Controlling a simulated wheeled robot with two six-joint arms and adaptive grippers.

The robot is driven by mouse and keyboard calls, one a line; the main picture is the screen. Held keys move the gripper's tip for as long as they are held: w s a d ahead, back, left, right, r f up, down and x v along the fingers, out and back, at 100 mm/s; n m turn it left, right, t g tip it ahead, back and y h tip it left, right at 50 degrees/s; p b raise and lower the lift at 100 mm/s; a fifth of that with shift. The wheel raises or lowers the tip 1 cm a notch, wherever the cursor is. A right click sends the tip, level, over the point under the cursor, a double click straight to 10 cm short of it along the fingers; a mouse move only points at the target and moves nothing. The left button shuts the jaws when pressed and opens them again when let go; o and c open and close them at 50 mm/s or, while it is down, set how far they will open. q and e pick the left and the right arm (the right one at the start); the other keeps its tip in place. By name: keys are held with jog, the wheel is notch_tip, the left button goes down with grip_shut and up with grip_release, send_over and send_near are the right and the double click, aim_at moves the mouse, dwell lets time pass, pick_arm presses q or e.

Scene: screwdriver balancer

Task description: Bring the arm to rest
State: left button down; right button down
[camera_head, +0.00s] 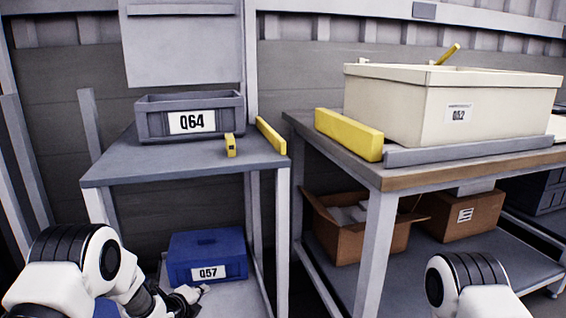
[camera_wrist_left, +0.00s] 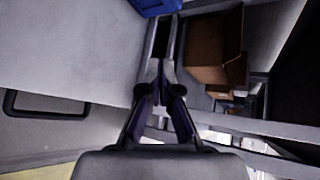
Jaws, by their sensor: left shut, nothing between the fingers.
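My left arm comes in from the lower left in the head view. Its gripper (camera_head: 190,296) is low, in front of the blue bin labelled Q57 (camera_head: 208,256). In the left wrist view the fingers of this gripper (camera_wrist_left: 164,85) are closed together with nothing between them. The blue bin also shows at the top of that view (camera_wrist_left: 156,6). My right arm shows only as a white and black joint at the lower right of the head view; its gripper is out of the picture.
A grey bin labelled Q64 (camera_head: 190,116) stands on the left table (camera_head: 190,164) beside a small yellow block (camera_head: 230,145). A cream bin labelled Q52 (camera_head: 450,105) and a yellow block (camera_head: 348,134) are on the right table. Cardboard boxes (camera_head: 350,240) sit on its lower shelf.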

pick_arm(q)
jog(key=s+f+n+g+y, duration=0.1)
jog(key=s+f+n+g, duration=0.3)
jog(key=s, duration=0.6)
jog(key=s+f+n+g, duration=0.1)
jog(key=s+f+n, duration=0.2)
jog(key=s+f, duration=0.5)
jog(key=s+f+n+g+y, duration=0.1)
jog(key=s+f+n+g, duration=0.2)
jog(key=s, duration=0.8)
jog(key=s+a+n+g+y+p, duration=0.15)
jog(key=s+n+g, duration=0.25)
jog(key=s+n, duration=1.4)
notch_tip(320, 180, up, 39)
jog(key=s+m+p, duration=0.1)
jog(key=m+p, duration=0.1)
jog(key=p, duration=3.5)
jog(key=shift+s+a+f, duration=0.15)
jog(key=shift+s+a, duration=0.15)
jog(key=shift+a, duration=0.1)
